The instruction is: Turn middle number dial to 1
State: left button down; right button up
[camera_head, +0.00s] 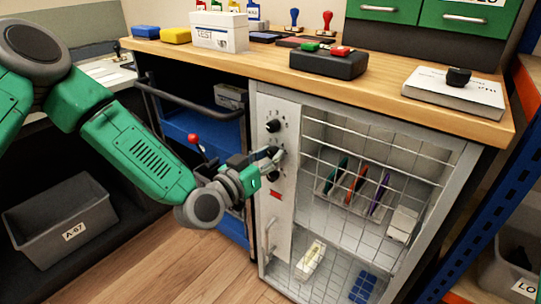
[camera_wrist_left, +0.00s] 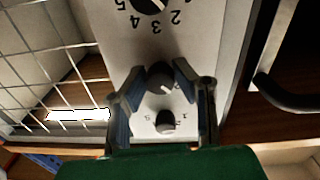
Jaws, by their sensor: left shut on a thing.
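The white control panel (camera_head: 281,185) has black dials in a column and stands at the left of the wire-mesh cabinet door. The middle number dial (camera_wrist_left: 161,76) sits between the fingertips of my left gripper (camera_wrist_left: 160,80), which is shut on it. Part of a number shows beside that dial; its setting cannot be read. Another dial (camera_wrist_left: 166,122) shows between the fingers nearer the wrist, and a numbered dial (camera_wrist_left: 150,4) is cut off at the top edge. In the head view my left gripper (camera_head: 264,165) reaches the panel below the upper dial (camera_head: 273,126). My right gripper is not in view.
A red-knobbed lever (camera_head: 193,139) is left of the gripper. The wooden tabletop (camera_head: 270,68) overhangs above; a dark handle (camera_wrist_left: 285,95) shows at the right in the wrist view.

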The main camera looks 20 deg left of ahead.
pick_arm(q)
jog(key=n+p, duration=0.1)
jog(key=n, duration=0.3)
jog(key=shift+f, duration=0.1)
jog(key=shift+n, duration=1.8)
jog(key=c, duration=1.3)
grip_release()
jog(key=shift+a, duration=0.1)
jog(key=shift+s, duration=0.25)
jog(key=v, duration=1.1)
jog(key=shift+s+a+f, duration=0.15)
jog(key=shift+s+a, duration=0.05)
